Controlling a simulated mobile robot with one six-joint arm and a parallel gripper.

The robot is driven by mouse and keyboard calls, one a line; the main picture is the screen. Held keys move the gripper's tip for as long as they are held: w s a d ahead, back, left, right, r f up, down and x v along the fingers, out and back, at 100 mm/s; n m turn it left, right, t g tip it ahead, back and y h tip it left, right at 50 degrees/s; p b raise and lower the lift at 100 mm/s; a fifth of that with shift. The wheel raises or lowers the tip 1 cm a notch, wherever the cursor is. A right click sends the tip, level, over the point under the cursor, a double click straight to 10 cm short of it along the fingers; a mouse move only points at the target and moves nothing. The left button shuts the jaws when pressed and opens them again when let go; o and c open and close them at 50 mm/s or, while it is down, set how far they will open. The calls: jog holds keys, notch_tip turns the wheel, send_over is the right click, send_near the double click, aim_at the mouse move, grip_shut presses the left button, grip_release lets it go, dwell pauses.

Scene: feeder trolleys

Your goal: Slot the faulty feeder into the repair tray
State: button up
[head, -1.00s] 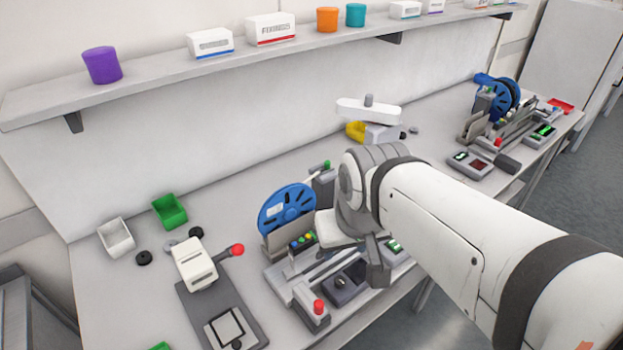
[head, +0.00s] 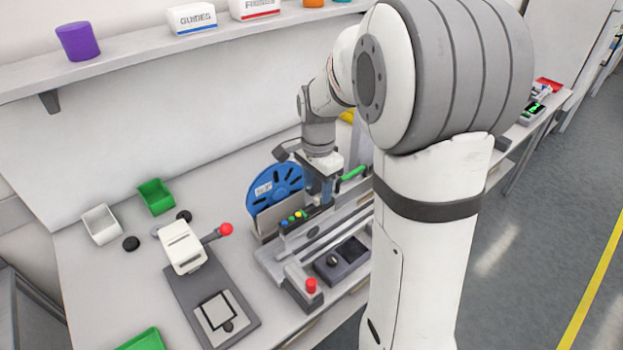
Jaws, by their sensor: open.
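A feeder with a blue reel (head: 277,190) stands in a grey bench fixture (head: 268,262). Its dark body carries several coloured buttons (head: 293,217), and a green handle (head: 352,173) shows at its right end. My gripper (head: 325,198) points down over the feeder body, just right of the reel. It is open; its fingertips are small here, and I cannot tell if they touch the feeder. I cannot tell which feeder is faulty, and no repair tray can be made out for certain. My arm hides the right part of the bench.
A press with a red knob (head: 226,229) stands left of the fixture. White (head: 102,224) and green (head: 156,196) bins sit behind it. A red button (head: 311,285) is at the fixture's front. A shelf (head: 130,50) runs above the bench.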

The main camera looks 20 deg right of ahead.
aim_at(309, 211)
notch_tip(309, 211, down, 7)
jog(key=shift+p, duration=0.35)
grip_shut()
dwell(0.5)
jog(key=shift+s+a, duration=0.3)
jog(key=shift+a, duration=0.3)
jog(key=shift+s+a, duration=0.25)
jog(key=shift+a, duration=0.3)
dwell(0.9)
grip_release()
